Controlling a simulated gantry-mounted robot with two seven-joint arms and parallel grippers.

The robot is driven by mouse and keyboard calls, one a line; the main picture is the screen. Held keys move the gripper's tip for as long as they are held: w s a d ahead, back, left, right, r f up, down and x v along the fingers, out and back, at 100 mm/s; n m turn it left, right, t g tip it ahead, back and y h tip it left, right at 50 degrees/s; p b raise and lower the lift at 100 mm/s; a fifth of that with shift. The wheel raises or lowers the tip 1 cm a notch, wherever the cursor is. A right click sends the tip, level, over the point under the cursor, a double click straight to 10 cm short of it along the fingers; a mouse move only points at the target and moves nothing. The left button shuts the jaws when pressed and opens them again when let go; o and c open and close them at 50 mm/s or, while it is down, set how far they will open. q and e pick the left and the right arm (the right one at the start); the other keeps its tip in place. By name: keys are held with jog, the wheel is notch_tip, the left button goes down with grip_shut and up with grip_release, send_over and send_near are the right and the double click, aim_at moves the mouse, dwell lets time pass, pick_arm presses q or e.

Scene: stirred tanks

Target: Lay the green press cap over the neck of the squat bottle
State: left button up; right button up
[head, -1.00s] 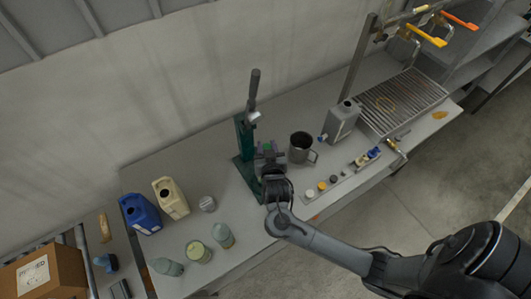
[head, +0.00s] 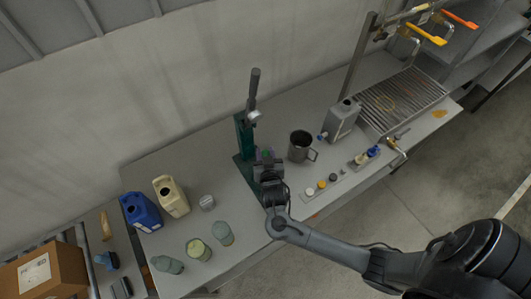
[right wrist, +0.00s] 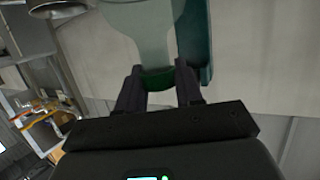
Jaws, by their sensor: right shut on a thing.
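My right gripper (head: 266,155) is beside the dark green hand press (head: 243,135), shut on the small green press cap (head: 265,154). In the right wrist view, the green cap (right wrist: 158,79) sits between the two fingertips (right wrist: 158,88). A translucent grey-green bottle (right wrist: 148,35) shows there upside down, its neck lined up with the cap. I cannot tell whether the cap touches the neck. In the head view that bottle is hidden by my gripper. My left gripper is not in view.
A steel mug (head: 301,147) stands just right of the gripper, and a grey can (head: 341,120) is beyond it. Several small caps lie on a strip (head: 345,181) in front. Bottles (head: 222,233) and a blue jug (head: 140,212) stand at the left.

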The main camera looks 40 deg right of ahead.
jog(key=shift+f, duration=0.45)
jog(key=o, duration=1)
jog(key=shift+r, duration=0.1)
